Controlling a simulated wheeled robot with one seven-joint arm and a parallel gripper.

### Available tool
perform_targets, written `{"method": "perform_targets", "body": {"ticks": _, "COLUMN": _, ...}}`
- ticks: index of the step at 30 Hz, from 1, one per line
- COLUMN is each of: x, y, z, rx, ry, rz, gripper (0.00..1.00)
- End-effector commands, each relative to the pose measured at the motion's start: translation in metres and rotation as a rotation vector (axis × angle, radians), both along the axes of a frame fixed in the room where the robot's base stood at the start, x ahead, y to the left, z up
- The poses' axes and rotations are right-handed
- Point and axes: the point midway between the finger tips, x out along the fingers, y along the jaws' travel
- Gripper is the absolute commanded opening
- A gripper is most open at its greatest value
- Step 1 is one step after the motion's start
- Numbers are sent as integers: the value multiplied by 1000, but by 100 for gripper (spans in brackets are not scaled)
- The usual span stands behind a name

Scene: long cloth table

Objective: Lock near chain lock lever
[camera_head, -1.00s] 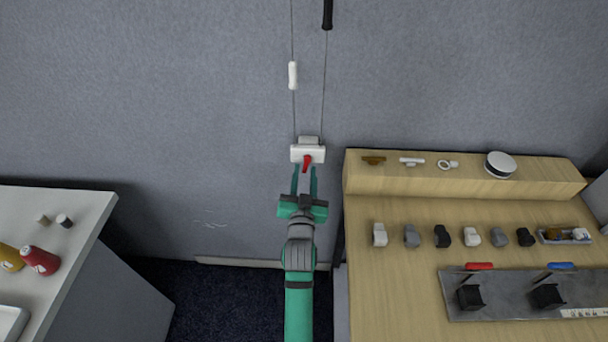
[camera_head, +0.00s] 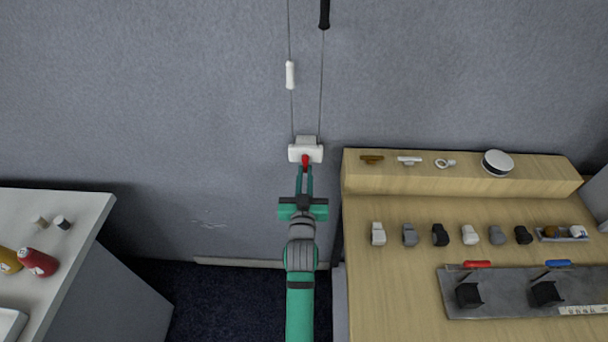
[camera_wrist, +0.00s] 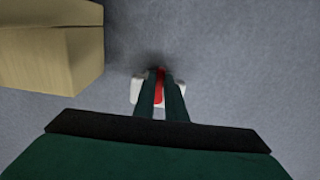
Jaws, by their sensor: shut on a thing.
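The chain lock (camera_head: 306,151) is a white block on the grey wall with two thin cords rising from it in the head view. Its red lever (camera_head: 305,161) points down from the block's lower front. My gripper (camera_head: 304,172) comes from below and is shut on the red lever. In the wrist view the fingers (camera_wrist: 161,98) stand on both sides of the red lever (camera_wrist: 159,88), with the white lock body (camera_wrist: 138,90) behind them. The fingers partly hide the lever.
A white cord weight (camera_head: 290,75) and a black handle (camera_head: 325,14) hang on the cords above. A wooden table (camera_head: 390,285) with a raised shelf (camera_head: 460,185) stands to the right. A white counter (camera_head: 75,205) is at the left. The wall around the lock is clear.

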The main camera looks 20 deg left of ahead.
Motion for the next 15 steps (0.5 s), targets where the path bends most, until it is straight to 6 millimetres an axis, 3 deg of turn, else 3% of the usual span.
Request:
{"method": "perform_targets", "body": {"ticks": 5, "x": -1, "y": 0, "z": 0, "rx": -2, "ry": 0, "rz": 0, "gripper": 0}}
{"method": "perform_targets", "body": {"ticks": 6, "x": -1, "y": 0, "z": 0, "rx": -2, "ry": 0, "rz": 0, "gripper": 13}}
{"method": "perform_targets", "body": {"ticks": 8, "x": -1, "y": 0, "z": 0, "rx": -1, "ry": 1, "rz": 0, "gripper": 28}}
{"method": "perform_targets", "body": {"ticks": 9, "x": 0, "y": 0, "z": 0, "rx": -1, "ry": 1, "rz": 0, "gripper": 30}}
{"method": "perform_targets", "body": {"ticks": 15, "x": 0, "y": 0, "z": 0, "rx": 0, "ry": 0, "rz": 0, "gripper": 30}}
